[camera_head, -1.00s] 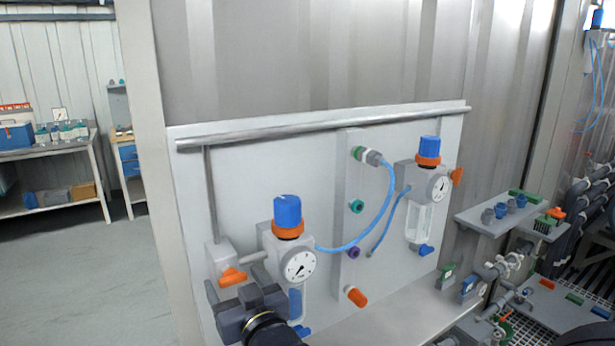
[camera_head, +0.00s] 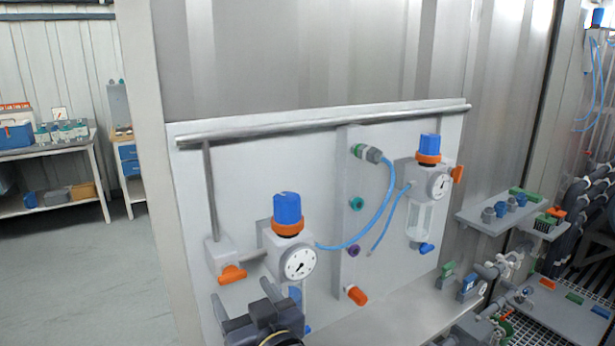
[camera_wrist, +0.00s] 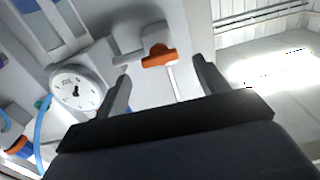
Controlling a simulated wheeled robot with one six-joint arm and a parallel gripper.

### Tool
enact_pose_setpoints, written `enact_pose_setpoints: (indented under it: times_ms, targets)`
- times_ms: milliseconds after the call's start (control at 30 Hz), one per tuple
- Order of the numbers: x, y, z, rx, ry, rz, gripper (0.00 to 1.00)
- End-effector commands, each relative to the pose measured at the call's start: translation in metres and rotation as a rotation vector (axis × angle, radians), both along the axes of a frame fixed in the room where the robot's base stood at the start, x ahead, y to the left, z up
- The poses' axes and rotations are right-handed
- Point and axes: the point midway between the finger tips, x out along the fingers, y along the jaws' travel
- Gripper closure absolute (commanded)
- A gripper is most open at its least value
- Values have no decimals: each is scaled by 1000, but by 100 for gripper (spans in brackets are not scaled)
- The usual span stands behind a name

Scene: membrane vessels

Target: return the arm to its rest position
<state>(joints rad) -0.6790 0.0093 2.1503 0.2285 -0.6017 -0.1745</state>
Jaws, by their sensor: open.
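My gripper (camera_head: 252,302) is at the bottom of the head view, in front of the panel's lower left part. It is open, with nothing between its fingers. In the wrist view my gripper (camera_wrist: 160,84) shows two spread fingers. The orange valve handle (camera_head: 232,274) sits just above and left of the gripper; the same orange handle (camera_wrist: 158,57) shows beyond the gap between the fingers, apart from them. The left pressure gauge (camera_head: 299,264), under a blue-capped regulator (camera_head: 287,212), is up and right of the gripper. The gauge (camera_wrist: 76,90) lies left of the fingers in the wrist view.
The grey panel (camera_head: 250,160) carries a metal rail (camera_head: 330,122), a blue hose (camera_head: 378,215), an orange plug (camera_head: 357,296) and a second regulator (camera_head: 429,150). A shelf (camera_head: 490,222) with small fittings stands right. Open floor (camera_head: 80,270) and a workbench (camera_head: 50,150) lie left.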

Motion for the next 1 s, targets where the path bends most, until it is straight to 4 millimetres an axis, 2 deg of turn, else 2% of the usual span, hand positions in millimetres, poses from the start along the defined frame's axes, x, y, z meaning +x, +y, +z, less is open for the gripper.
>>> enact_pose_setpoints:
  times_ms: [467, 500, 1000]
  targets:
    - [-54, -33, 0, 1, 0, 1, 31]
    - [-46, -28, -1, -3, 3, -1, 31]
    - [12, 7, 0, -2, 2, -1, 31]
